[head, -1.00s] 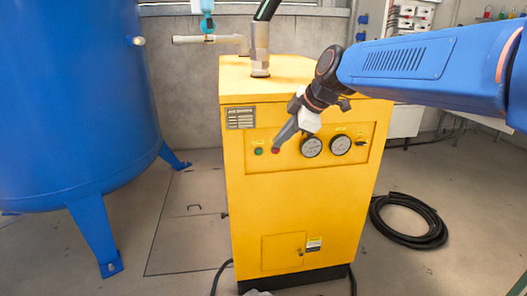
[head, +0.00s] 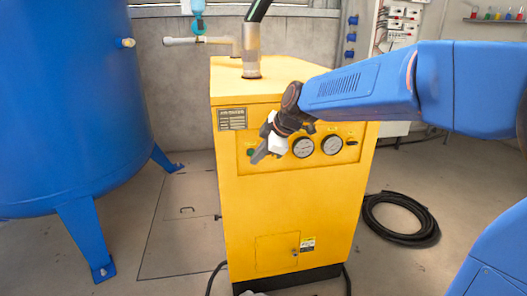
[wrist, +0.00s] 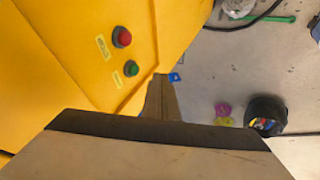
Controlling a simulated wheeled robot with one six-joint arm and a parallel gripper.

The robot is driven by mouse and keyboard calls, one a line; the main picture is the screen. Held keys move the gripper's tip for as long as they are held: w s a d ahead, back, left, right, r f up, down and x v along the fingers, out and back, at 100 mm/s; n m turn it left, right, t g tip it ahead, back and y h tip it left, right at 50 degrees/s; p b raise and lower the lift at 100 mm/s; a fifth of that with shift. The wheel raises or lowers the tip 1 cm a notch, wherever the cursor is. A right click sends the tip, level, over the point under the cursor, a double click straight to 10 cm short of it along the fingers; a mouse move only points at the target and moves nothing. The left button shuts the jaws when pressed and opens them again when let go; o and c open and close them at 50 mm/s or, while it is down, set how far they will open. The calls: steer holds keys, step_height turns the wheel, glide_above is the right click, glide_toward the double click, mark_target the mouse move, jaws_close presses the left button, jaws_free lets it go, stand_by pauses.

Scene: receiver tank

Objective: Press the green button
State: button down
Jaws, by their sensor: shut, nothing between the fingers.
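The green button (head: 250,152) is a small round button at the left of the control panel on the yellow machine (head: 290,215). It also shows in the wrist view (wrist: 131,68), with the red button (wrist: 122,37) beside it. My gripper (head: 256,160) is shut and empty, its tip just below and right of the green button in the head view. In the wrist view its closed fingers (wrist: 161,82) lie to the right of the green button and a little lower. I cannot tell how far the tip is from the panel. My gripper hides the red button in the head view.
Two round gauges (head: 304,147) sit right of the buttons. A blue tank (head: 65,110) stands at the left, and a coiled black hose (head: 400,236) lies on the floor at the right. The wrist view shows a black bucket (wrist: 268,112) and a green tool (wrist: 270,19) on the floor.

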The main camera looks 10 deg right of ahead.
mark_target(253, 151)
steer(key=shift+w+a+r, duration=0.1)
steer(key=shift+w, duration=1.5)
steer(key=shift+w, duration=0.6)
steer(key=shift+w+r, duration=0.15)
steer(key=shift+w, duration=0.15)
